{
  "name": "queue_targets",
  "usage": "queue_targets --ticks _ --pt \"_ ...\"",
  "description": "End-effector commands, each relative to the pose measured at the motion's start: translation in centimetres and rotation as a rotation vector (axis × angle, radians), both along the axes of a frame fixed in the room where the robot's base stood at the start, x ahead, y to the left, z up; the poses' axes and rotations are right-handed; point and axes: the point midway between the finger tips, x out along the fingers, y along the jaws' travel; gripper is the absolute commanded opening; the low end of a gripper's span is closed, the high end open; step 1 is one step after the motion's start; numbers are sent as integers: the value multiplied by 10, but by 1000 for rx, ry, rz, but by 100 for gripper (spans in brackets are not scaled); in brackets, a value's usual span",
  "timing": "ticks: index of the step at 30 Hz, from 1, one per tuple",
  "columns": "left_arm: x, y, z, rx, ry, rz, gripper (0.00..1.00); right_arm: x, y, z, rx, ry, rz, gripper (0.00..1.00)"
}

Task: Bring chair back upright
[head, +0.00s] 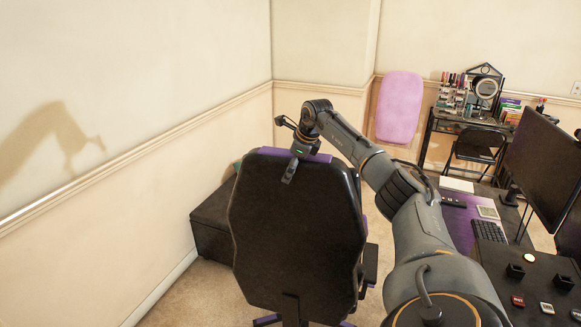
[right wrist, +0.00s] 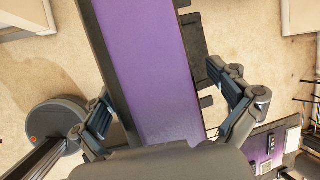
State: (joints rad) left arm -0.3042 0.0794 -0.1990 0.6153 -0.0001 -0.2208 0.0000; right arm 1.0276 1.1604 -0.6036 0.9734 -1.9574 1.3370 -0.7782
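The gaming chair (head: 295,235) stands in the middle of the head view with its tall black backrest toward me and purple trim on its top edge. The backrest looks close to upright from behind; its exact tilt is hard to judge. My right gripper (head: 298,160) is at the top edge, with one finger hanging over the rear face. In the right wrist view the purple and black backrest (right wrist: 155,65) runs between the spread fingers of my right gripper (right wrist: 170,105). A gap shows beside the right-hand finger. My left gripper is not in view.
A desk with monitors (head: 548,165) and a keyboard (head: 488,231) stands at the right. A dark low box (head: 213,222) sits by the left wall beyond the chair. A second desk and a folding chair (head: 476,147) are at the back. Carpet (head: 195,295) is free at the lower left.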

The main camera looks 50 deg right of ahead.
Motion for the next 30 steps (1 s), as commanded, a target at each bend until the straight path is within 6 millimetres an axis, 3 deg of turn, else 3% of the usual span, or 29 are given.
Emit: queue_targets --ticks 11,24,30 --pt "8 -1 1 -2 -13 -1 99 -3 -1 6 -3 -3 -1 93" --pt "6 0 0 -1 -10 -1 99 -41 9 81 -3 -3 -1 93" --pt "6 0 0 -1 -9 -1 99 -53 12 102 -1 -1 -2 93"
